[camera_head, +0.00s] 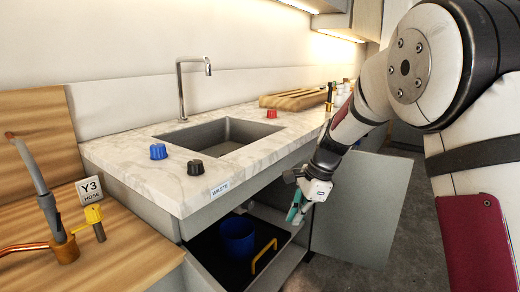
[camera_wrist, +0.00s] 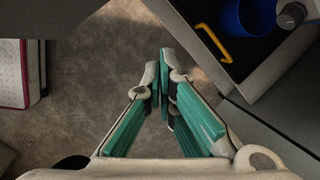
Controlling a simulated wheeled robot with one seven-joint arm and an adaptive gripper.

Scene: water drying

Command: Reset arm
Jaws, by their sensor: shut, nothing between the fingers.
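My gripper (camera_head: 294,214) hangs low in front of the counter, by the right side of an open pull-out drawer (camera_head: 272,272). Its teal fingers point downward in the head view. In the wrist view my gripper (camera_wrist: 160,78) is shut, with its fingertips together and nothing between them. Below it is bare dark floor. My arm comes down from the upper right. The drawer holds a blue bucket (camera_head: 238,236) and has a yellow handle (camera_head: 264,256). In the wrist view the bucket (camera_wrist: 236,14) and handle (camera_wrist: 212,42) are at the upper right, apart from the fingers.
The marble counter (camera_head: 130,178) has a sink (camera_head: 232,140), a faucet (camera_head: 182,92), a blue knob (camera_head: 158,152) and a black knob (camera_head: 195,167). A cabinet door (camera_head: 358,212) stands open right of my gripper. A hose (camera_head: 32,168) and yellow valve (camera_head: 94,215) are at left.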

